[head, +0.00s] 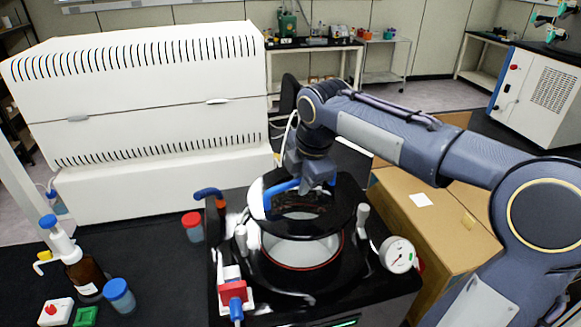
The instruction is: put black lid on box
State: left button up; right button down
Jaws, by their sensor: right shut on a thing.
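The black lid (335,210) is a dark, glossy, partly see-through disc. My right gripper (303,187) comes down from above and is shut on the lid at its upper side, where a blue curved part shows; the fingertips are partly hidden. The lid is over the round opening of the black box (375,290) and looks tilted. Below it shows a pale round chamber (298,252) with a red ring at its base. I cannot tell whether the lid's edge touches the chamber rim. My left gripper is out of view.
A pressure gauge (398,254) and light-coloured knobs stand around the opening. A red-and-white valve (233,292) is at the box's front left. Bottles and a red-capped jar (193,227) stand left. A cardboard box (440,225) is at right, a large white machine (150,110) behind.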

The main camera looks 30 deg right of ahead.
aim_at(303, 197)
jog(key=shift+s+f, duration=0.25)
jog(key=shift+f, duration=0.4)
jog(key=shift+b+x, duration=0.85)
jog(key=shift+x, duration=0.2)
jog(key=shift+s+f+b, duration=0.25)
jog(key=shift+f+b, duration=0.4)
jog(key=shift+f, duration=0.1)
jog(key=shift+f+b, duration=1.75)
jog(key=shift+f, duration=0.4)
jog(key=shift+f+b, duration=0.45)
jog(key=shift+f, duration=0.25)
jog(key=c, duration=1.3)
grip_release()
jog(key=shift+c, duration=0.2)
